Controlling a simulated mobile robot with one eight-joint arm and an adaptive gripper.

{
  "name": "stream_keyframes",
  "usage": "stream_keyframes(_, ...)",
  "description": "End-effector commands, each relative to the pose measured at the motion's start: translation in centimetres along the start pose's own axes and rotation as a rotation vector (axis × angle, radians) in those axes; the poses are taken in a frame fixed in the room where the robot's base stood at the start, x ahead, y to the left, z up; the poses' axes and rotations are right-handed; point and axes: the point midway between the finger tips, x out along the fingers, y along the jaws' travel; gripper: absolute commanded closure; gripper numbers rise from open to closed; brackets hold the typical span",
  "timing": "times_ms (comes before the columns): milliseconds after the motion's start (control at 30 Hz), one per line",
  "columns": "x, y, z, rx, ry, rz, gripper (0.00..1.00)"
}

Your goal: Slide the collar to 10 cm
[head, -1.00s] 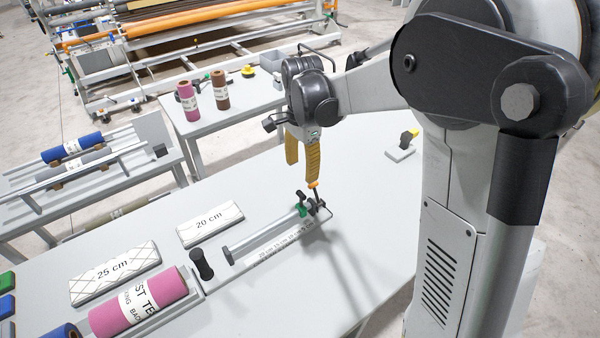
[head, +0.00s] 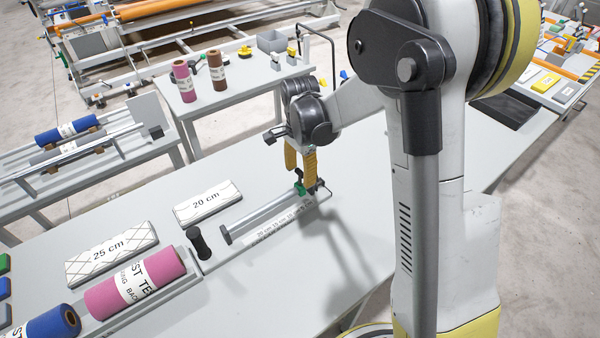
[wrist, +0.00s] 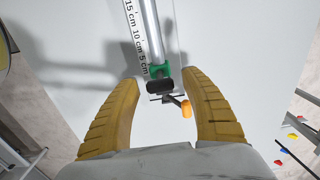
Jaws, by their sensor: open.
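The collar (head: 299,187) is a green piece on a grey metal rod (head: 262,217). In the wrist view the collar (wrist: 159,71) sits near the 5 cm mark of the printed scale (wrist: 138,38), at the rod's near end. A black part and an orange-tipped lever (wrist: 183,105) show just below it. My gripper (head: 301,180) is pointing down over that end of the rod. In the wrist view its two yellow fingers (wrist: 162,82) are open, one on each side of the collar, with visible gaps. Contact is not seen.
The 20 cm block (head: 202,207) and 25 cm block (head: 112,252) lie left of the rod. A black upright handle (head: 199,241) stands by its far end. A pink roll (head: 135,283) lies at the front left. The table right of the rod is clear.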

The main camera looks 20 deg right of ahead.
Motion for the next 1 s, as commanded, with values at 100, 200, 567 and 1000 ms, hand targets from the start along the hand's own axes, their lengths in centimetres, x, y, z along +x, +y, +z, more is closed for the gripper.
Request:
stream_keyframes(100,0.0,0.0,0.0,0.0,0.0,0.0,0.69)
stream_keyframes(200,0.0,0.0,0.0,0.0,0.0,0.0,0.99)
stream_keyframes(567,0.0,-0.1,3.1,-0.005,-0.001,0.0,1.0)
stream_keyframes(1000,0.0,0.0,5.0,0.0,-0.001,0.0,0.57)
